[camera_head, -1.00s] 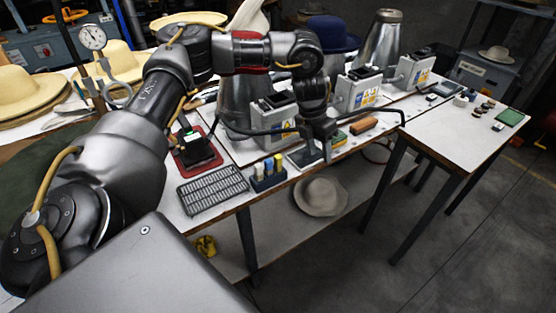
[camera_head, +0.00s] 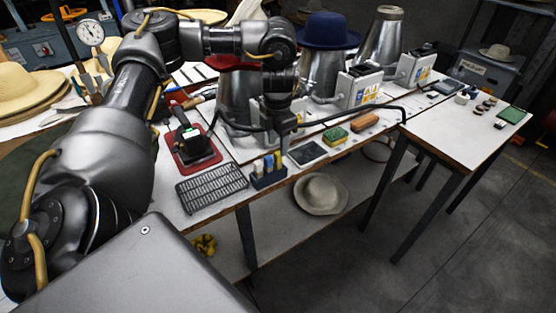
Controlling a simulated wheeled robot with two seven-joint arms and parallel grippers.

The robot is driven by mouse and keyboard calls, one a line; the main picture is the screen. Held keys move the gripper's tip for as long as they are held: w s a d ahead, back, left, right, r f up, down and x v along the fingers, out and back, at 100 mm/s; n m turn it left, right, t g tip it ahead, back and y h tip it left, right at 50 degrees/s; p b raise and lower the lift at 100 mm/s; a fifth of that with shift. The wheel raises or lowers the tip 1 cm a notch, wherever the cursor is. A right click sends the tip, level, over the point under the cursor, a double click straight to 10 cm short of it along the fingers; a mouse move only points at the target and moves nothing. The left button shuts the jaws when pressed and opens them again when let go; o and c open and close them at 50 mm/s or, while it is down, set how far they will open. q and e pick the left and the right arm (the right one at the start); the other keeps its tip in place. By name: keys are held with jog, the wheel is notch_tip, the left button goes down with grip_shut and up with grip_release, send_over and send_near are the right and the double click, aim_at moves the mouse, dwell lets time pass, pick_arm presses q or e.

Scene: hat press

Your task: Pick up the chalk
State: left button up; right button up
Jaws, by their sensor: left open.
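Several small upright sticks, which look like the chalk (camera_head: 268,164), stand in a dark blue holder (camera_head: 269,180) near the table's front edge. They include yellow and pale ones; which one is the chalk is hard to tell. My left gripper (camera_head: 281,142) hangs from above just behind and over the holder. It is open, with its dark fingers pointing down, and appears empty. The gap between fingers and sticks is hard to judge. My right gripper is out of view.
A black grid mat (camera_head: 211,188) lies left of the holder, with a red tray (camera_head: 192,157) behind it. A dark square pad (camera_head: 307,152), a green-yellow sponge (camera_head: 335,136) and a brown block (camera_head: 365,121) lie to the right. Metal hat forms (camera_head: 323,73) stand behind.

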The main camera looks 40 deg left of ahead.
aim_at(278, 153)
pick_arm(q)
jog(key=shift+w+f, duration=0.1)
jog(key=shift+f, duration=2.5)
grip_shut()
